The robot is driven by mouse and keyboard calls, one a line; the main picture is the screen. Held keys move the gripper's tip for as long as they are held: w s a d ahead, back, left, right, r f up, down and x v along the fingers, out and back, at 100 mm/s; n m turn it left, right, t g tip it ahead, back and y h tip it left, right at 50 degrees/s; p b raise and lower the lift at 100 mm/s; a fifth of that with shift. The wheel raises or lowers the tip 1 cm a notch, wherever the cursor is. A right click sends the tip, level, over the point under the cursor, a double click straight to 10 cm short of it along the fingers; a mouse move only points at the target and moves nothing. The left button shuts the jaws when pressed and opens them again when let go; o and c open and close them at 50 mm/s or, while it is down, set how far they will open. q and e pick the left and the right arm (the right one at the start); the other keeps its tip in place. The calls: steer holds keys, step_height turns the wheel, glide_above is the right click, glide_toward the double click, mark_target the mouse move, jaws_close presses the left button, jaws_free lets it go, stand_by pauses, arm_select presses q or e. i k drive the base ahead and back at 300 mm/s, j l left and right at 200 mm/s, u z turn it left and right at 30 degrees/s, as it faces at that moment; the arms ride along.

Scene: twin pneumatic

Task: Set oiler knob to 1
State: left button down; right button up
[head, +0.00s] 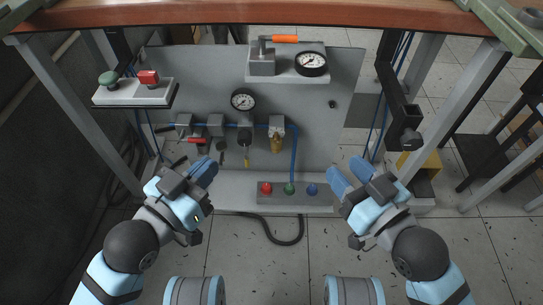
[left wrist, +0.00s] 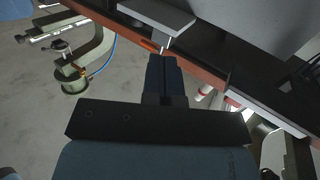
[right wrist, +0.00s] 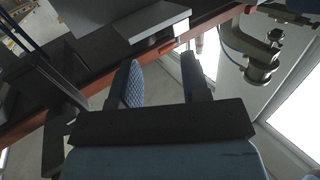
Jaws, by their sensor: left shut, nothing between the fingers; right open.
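A row of pneumatic units is fixed to the grey back panel in the head view. A unit with an amber bowl (head: 277,143) and a grey top (head: 277,121) stands at the right end of the row and looks like the oiler. Any number marks on its knob are too small to read. My left gripper (head: 207,167) is shut and empty, below and left of the row. My right gripper (head: 346,170) is open and empty, below and right of the amber bowl. Both are apart from the panel. The left fingers (left wrist: 165,78) and right fingers (right wrist: 168,82) show in the wrist views.
A gauge (head: 243,99) sits above the row, and a red-handled valve (head: 196,140) is at its left. A box with red, green and blue buttons (head: 289,193) lies below. A shelf (head: 290,78) carries another gauge (head: 311,63) and an orange-handled valve (head: 284,39). A button box (head: 135,94) is at left.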

mark_target(276, 137)
steer(key=j+z, duration=0.1)
steer(key=j, duration=0.95)
steer(key=i+j, duration=0.2)
steer(key=j, duration=0.2)
steer(key=i+j, duration=0.2)
steer(key=j, duration=0.15)
steer(key=z, duration=0.05)
